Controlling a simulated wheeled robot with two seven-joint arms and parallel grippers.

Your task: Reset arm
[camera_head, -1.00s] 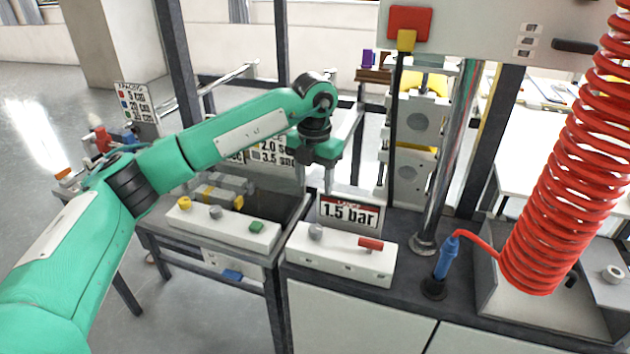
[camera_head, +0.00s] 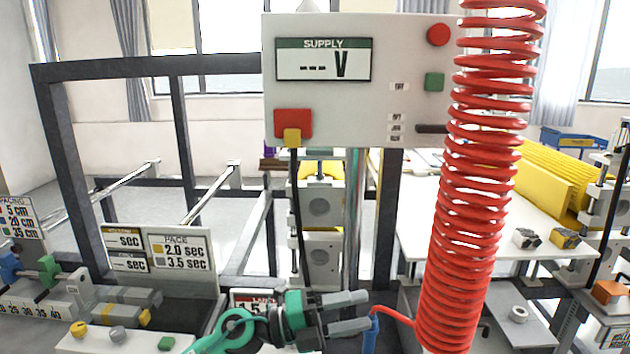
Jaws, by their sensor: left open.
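My left gripper (camera_head: 348,312) shows low in the middle of the head view, at the end of my green arm, which comes in from the bottom. Its two grey fingers point right and are apart, with nothing between them. It is in front of the lance pressure sign (camera_head: 250,298), which it partly hides. The blue nozzle (camera_head: 370,335) with a red hose stands just right of the fingertips; I cannot tell whether they touch. My right arm and gripper are not in view.
A supply box (camera_head: 360,100) with red and green buttons hangs above. A coiled red hose (camera_head: 465,200) hangs to the right. A control box with knobs (camera_head: 118,335) is at lower left. A white table (camera_head: 490,240) with yellow stock stands at back right.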

